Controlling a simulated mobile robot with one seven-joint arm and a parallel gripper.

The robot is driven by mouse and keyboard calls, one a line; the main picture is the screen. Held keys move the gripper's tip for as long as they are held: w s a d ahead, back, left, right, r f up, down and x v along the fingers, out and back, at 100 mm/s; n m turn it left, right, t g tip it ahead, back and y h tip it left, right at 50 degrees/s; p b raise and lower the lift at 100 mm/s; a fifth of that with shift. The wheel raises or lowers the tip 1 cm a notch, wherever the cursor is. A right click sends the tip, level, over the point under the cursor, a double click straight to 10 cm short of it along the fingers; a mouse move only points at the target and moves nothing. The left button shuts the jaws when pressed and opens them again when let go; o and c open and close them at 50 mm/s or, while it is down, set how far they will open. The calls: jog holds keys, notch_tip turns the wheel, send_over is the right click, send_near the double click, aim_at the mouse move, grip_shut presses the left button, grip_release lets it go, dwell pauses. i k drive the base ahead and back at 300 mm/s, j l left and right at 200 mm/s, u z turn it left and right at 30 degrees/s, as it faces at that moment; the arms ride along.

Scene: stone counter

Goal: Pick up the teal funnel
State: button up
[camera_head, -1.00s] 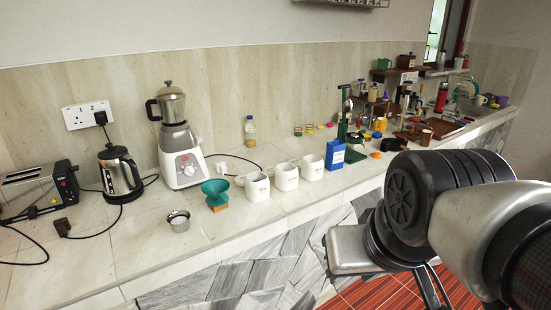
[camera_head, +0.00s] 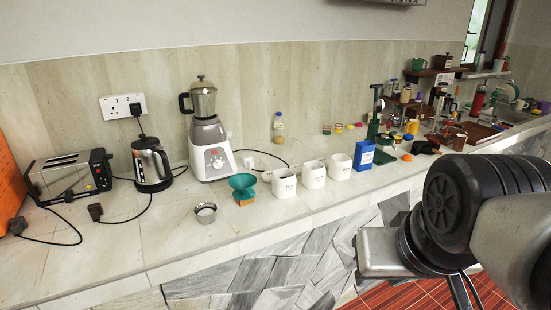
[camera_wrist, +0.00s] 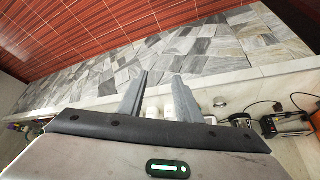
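The teal funnel (camera_head: 242,181) stands wide end up on the counter, left of three white canisters, with a small orange-brown piece (camera_head: 244,201) under it. I cannot make the funnel out in the wrist view; my right finger may hide it. My gripper (camera_wrist: 160,98) has its two fingers spread apart, with nothing held between them. It is over the counter's front side, well away from the funnel. In the head view my arm fills the lower right and the gripper is mostly out of sight.
A metal cup (camera_head: 206,212) stands left of the funnel and a white canister (camera_head: 284,183) close to its right. A blender (camera_head: 208,145) is behind it. A kettle (camera_head: 151,165), toaster (camera_head: 70,177) and cords lie farther left. A blue box (camera_head: 364,155) is farther right.

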aim_at(243, 184)
jog(key=i+j+u, duration=0.3)
jog(key=i, duration=0.35)
jog(key=i+u, duration=0.3)
jog(key=i, duration=0.3)
